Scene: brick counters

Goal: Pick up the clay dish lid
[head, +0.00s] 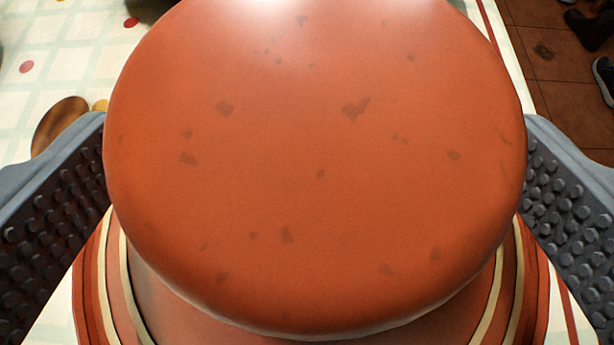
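The clay dish lid shows large and close, seen from above. Its round orange-red knob (318,175), speckled with dark marks, fills the middle of the head view. Below it, parts of the lid's wider body (92,290) show, with red, brown and cream rings. My gripper (315,160) has its two grey fingers with dark studded pads far apart, one on each side of the knob. The pad ends line up with the knob's left and right edges. I cannot tell whether they touch it. The knob hides most of the lid and whatever is under it.
The lid is over a pale checked cloth (72,58) with red dots. A brown wooden round thing (58,124) lies at the left, partly behind the left finger. A dark object is cut off at the top left. Brown floor tiles (545,50) and dark shoes (603,75) show at the top right.

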